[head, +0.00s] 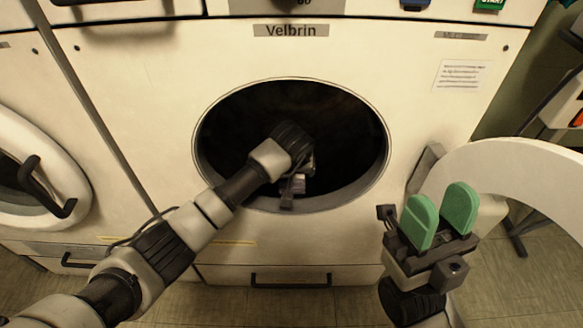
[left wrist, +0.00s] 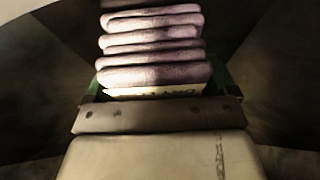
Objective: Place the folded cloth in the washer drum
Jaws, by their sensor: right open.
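The folded cloth (left wrist: 152,50) shows in the left wrist view as a stack of purple-grey folds. My left gripper (left wrist: 154,86) has a green finger at each side of the cloth and is shut on it. In the head view my left arm reaches through the round opening of the washer drum (head: 235,115), whose inside is dark. The left gripper's fingers and the cloth are hard to make out there. My right gripper (head: 441,217) is open and empty, outside the washer at the lower right, with green fingers apart.
The washer's round white door (head: 530,160) stands swung open to the right, behind my right gripper. Another machine with a white round door and dark handle (head: 48,188) is at the left. A drawer handle (head: 290,281) sits below the opening. Tiled floor shows along the bottom.

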